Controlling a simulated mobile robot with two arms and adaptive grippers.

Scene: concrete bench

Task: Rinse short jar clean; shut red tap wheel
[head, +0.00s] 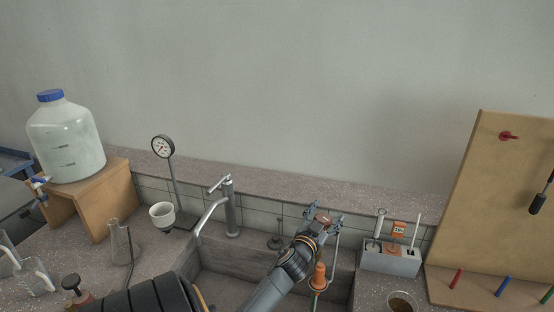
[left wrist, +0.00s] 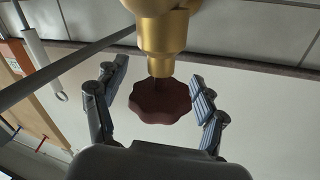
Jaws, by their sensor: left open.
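The dark red tap wheel (left wrist: 160,101) sits on a brass valve body (left wrist: 162,35) in the left wrist view. In the head view a small part of the wheel (head: 322,219) shows between my fingers. My left gripper (head: 326,213) is open around the wheel, also in the left wrist view (left wrist: 157,108), with a gap on each side. I cannot tell which vessel is the short jar. A small round vessel with brown inside (head: 400,302) stands at the bottom edge, right of the sink. My right gripper is not in view.
The grey sink (head: 222,284) has a steel faucet (head: 230,205) behind it. An orange-handled sprayer (head: 318,277) stands close beside my left arm.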

